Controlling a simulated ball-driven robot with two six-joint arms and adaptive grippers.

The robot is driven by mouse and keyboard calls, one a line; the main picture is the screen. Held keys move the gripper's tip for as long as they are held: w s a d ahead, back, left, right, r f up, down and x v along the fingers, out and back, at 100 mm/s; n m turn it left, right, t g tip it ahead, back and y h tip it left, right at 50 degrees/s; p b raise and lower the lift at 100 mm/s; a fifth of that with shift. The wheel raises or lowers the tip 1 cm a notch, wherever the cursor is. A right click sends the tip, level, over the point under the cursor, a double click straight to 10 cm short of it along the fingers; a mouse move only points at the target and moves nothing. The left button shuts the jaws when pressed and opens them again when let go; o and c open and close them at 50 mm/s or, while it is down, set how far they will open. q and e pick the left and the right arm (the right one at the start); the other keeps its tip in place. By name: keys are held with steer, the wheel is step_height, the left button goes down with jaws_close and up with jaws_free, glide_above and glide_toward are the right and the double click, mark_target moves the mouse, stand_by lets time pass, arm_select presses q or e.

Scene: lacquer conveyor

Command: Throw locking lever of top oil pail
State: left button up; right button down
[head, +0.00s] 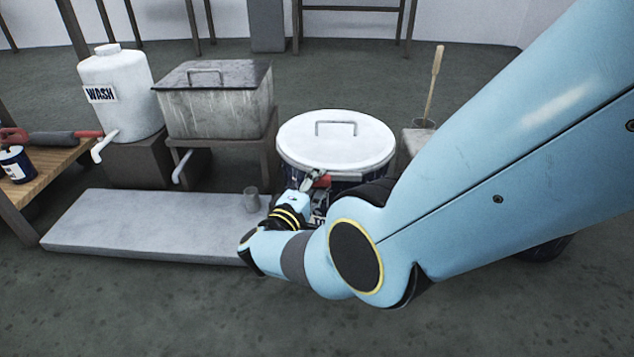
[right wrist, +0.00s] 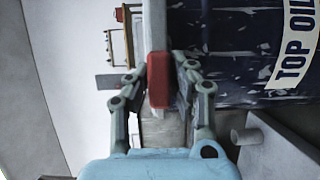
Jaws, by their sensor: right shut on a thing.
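The top oil pail (head: 336,147) stands at the centre of the head view, with a white lid and a lid handle on top. In the right wrist view, its dark blue side with a "TOP OIL" label (right wrist: 291,45) is at the right. The locking lever, with a red grip (head: 322,181), is at the pail's front rim. My right gripper (head: 311,181) is at the lever; in the right wrist view its fingers are shut on the red grip (right wrist: 159,79). My arm hides much of the pail's lower front. My left gripper is not in view.
A grey slab (head: 150,222) with a small cup (head: 251,199) lies left of the pail. A white WASH tank (head: 118,92) and a lidded metal tank (head: 214,100) stand behind it. A pot with a wooden-handled tool (head: 433,85) is right of the pail.

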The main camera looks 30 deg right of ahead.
steer(key=shift+w, duration=0.1)
steer(key=c, duration=1.2)
jaws_free()
steer(key=shift+d, duration=0.1)
steer(key=shift+o, duration=0.2)
steer(key=v, duration=0.7)
steer(key=shift+a, duration=0.3)
steer(key=shift+f, duration=0.1)
